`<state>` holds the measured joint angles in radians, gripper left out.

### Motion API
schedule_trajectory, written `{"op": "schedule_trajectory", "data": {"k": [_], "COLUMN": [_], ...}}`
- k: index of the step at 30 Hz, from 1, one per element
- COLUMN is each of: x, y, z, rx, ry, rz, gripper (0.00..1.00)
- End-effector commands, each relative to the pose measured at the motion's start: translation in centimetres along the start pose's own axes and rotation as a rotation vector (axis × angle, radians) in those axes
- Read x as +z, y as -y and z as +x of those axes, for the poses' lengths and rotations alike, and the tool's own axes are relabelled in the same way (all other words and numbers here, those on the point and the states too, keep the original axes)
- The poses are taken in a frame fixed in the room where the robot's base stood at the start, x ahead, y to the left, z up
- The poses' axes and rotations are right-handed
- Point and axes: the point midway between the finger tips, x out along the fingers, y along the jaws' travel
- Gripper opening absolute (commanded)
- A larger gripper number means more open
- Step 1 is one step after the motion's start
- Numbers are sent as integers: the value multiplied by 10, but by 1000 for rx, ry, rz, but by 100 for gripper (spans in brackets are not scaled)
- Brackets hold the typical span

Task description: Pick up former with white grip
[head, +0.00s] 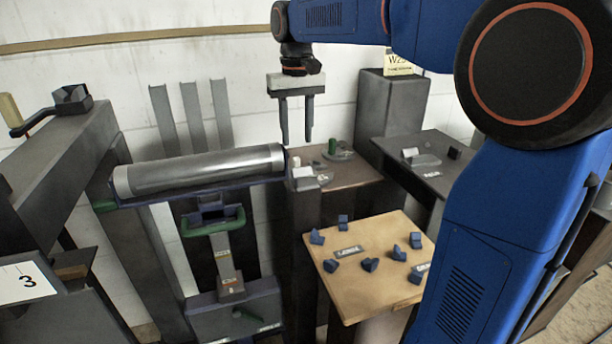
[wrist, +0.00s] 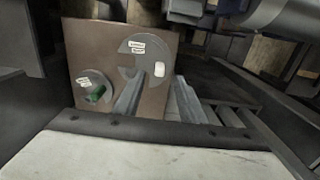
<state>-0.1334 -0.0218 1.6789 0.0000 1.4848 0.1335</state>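The former with the white grip (wrist: 137,57) is a round grey disc with a notch, two small labels and a small white grip at its lower right. It lies on a brown board (wrist: 115,35). A second grey disc (wrist: 83,80) with a green grip lies beside it. In the head view the white-gripped former (head: 321,178) is partly hidden at the brown table's near left corner. My gripper (head: 296,142) is open and empty, pointing down above that table. In the wrist view its fingers (wrist: 155,92) straddle the area just below the disc, with a gap between them.
A grey roller (head: 200,172) lies left of the brown table. A dark column (head: 390,115) stands behind it. A dark table (head: 430,165) with a white-topped piece is to the right. A wooden table (head: 345,285) with several blue blocks stands in front.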

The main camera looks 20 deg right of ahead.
Motion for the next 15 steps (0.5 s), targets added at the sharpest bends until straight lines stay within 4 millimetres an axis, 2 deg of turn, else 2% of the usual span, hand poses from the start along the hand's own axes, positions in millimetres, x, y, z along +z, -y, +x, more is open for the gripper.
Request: {"op": "schedule_trajectory", "data": {"k": [4, 15], "x": [0, 0], "y": [0, 0], "z": [22, 51], "rx": [0, 0], "ry": [2, 2], "rz": [0, 0], "gripper": [38, 38]}}
